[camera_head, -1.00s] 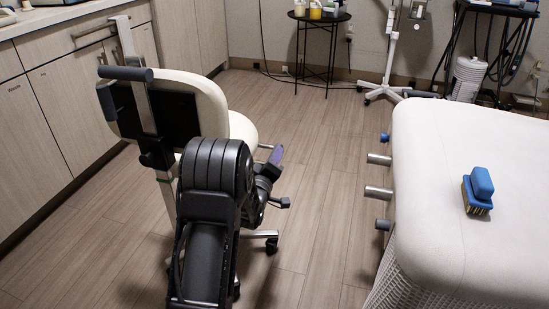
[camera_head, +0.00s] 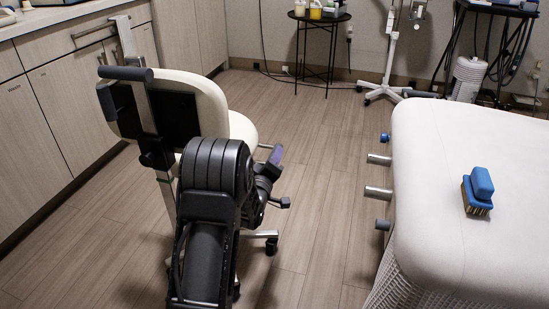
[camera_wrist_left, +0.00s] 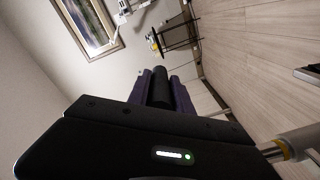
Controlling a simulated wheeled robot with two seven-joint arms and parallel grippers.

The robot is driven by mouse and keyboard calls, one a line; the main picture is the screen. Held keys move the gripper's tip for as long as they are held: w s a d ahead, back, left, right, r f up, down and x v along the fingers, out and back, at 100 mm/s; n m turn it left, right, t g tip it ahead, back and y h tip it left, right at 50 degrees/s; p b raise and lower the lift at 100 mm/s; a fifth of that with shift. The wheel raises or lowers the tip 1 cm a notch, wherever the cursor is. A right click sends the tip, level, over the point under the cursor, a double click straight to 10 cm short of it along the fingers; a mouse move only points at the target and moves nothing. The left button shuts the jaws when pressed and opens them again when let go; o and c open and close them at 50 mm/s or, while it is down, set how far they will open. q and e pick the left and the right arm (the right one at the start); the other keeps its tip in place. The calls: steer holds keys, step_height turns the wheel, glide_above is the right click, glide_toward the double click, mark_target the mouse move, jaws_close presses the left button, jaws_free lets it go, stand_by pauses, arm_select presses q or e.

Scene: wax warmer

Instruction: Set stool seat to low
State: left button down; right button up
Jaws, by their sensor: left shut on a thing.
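The stool has a cream backrest (camera_head: 207,100) with a dark back plate and a cream seat (camera_head: 243,130). It stands on the floor at left centre, with its lower part mostly hidden behind my left arm. My left gripper (camera_head: 275,158) has purple fingers and is at the right side of the stool, just below seat height. In the left wrist view, the purple fingers (camera_wrist_left: 162,90) are shut on a black cylindrical handle (camera_wrist_left: 160,86), which looks like a stool lever. Another small black-tipped lever (camera_head: 284,202) sticks out lower on the right. My right gripper is not in view.
A white treatment bed (camera_head: 440,220) with a blue brush (camera_head: 478,190) on it fills the right. Wood cabinets (camera_head: 75,110) line the left wall. A black side table (camera_head: 320,17) stands at the back. The floor (camera_head: 315,200) between stool and bed is clear.

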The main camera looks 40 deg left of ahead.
arm_select(q)
steer(key=shift+f, duration=0.15)
steer(key=shift+f+b, duration=0.3)
steer(key=shift+b, duration=0.2)
step_height(320, 180, down, 10)
steer(key=b, duration=0.7)
steer(key=shift+b, duration=0.3)
steer(key=shift+s, duration=0.1)
steer(key=c, duration=1.5)
jaws_free()
steer(key=o, duration=0.3)
steer(key=shift+r, duration=0.1)
steer(key=shift+o, duration=0.2)
